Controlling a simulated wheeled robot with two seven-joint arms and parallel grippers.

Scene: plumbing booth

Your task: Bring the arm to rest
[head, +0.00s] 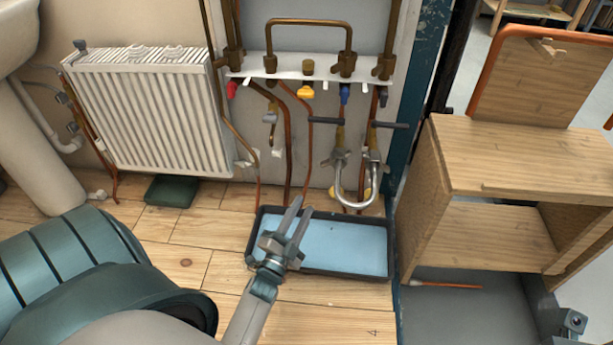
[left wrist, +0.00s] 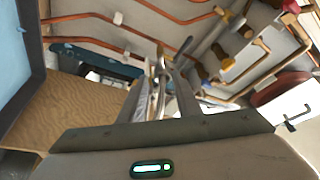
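My left arm comes in from the lower left in the head view. Its gripper (head: 302,206) is above the black-rimmed tray with the blue inside (head: 345,272), fingers pointing up and away toward the pipe wall. The two fingers stand a little apart, with nothing seen held between them. In the left wrist view the fingers (left wrist: 168,65) reach toward copper pipes and fittings, partly overlapping them. I do not make out my right gripper in either view.
A white radiator (head: 150,115) hangs at the left, with a dark green box (head: 171,191) below. The pipe manifold (head: 290,66) has coloured valves and a U-shaped metal pipe (head: 342,194). A wooden cabinet (head: 520,160) stands at right.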

